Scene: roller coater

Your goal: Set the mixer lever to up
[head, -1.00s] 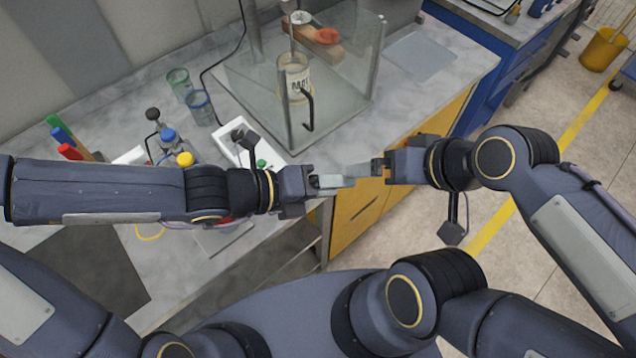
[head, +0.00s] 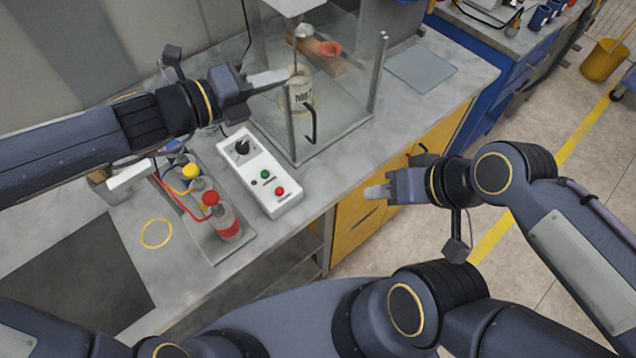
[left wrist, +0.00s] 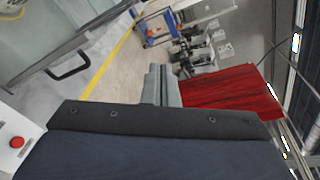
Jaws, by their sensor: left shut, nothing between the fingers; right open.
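A white control box (head: 262,175) lies on the counter in the head view. It has a black knob-like control (head: 242,147) at its far end, a green button and a red button; I cannot tell for sure which part is the mixer lever or how it is set. My left gripper (head: 272,79) is shut and empty, above and beyond the box, in front of the glass enclosure (head: 340,120). Its fingers also show in the left wrist view (left wrist: 161,85). My right gripper (head: 376,191) is open and empty, right of the box near the counter's front edge.
The enclosure has a black handle (head: 311,124) and holds a labelled beaker (head: 300,92) under a stirrer. Bottles with red (head: 228,222) and yellow caps stand left of the box. The counter right of the enclosure has free room around a flat grey plate (head: 420,68).

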